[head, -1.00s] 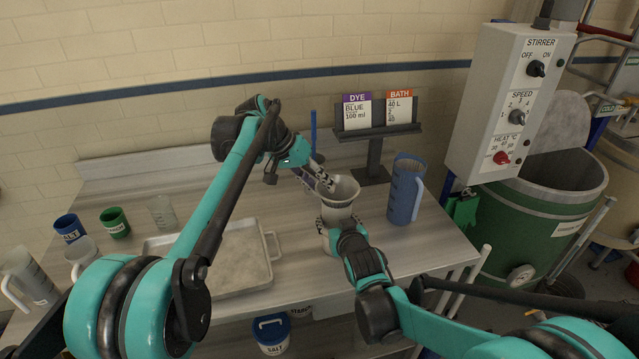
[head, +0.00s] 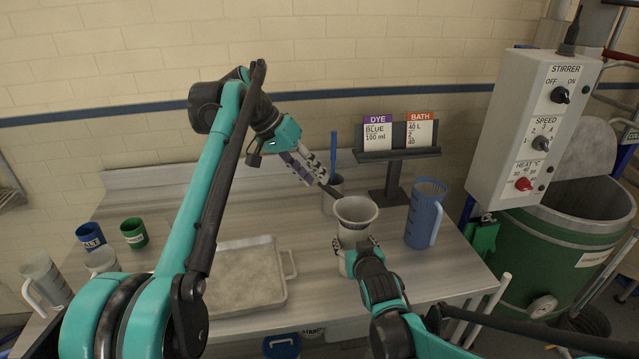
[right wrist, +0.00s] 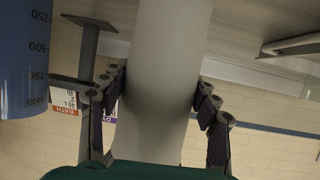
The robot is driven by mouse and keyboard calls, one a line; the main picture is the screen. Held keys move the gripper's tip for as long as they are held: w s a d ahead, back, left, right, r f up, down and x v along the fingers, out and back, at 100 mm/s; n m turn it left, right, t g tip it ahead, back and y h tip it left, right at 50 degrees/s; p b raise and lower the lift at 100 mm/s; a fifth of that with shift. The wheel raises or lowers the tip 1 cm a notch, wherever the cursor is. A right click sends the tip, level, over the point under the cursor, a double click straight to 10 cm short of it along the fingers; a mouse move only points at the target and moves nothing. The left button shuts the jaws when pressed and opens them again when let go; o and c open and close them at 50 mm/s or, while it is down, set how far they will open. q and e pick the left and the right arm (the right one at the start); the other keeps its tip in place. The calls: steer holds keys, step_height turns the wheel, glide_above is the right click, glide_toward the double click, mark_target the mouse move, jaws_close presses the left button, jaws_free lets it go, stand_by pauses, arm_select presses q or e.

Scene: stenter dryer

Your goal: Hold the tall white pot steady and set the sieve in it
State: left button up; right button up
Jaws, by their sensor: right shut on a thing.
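The tall white pot (head: 347,262) stands upright near the table's front right part. My right gripper (head: 356,246) is shut around its body; the right wrist view shows the pale pot wall (right wrist: 160,80) between the two fingers (right wrist: 160,100). The flared grey sieve (head: 356,211) sits at the pot's mouth, its rim about level. A dark handle (head: 333,192) runs from its rim up to the left. My left gripper (head: 324,181) is at the upper end of that handle, fingers looking parted. The sieve's lower part is hidden.
A blue jug (head: 425,212) stands right of the pot, with a card stand (head: 396,155) behind. A grey tray (head: 245,275) lies to the left. Green (head: 134,232) and blue (head: 91,236) cups stand far left. A control box (head: 533,130) is at right.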

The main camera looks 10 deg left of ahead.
stand_by(0.3)
steer(key=o, duration=1.3)
steer(key=shift+s, duration=0.1)
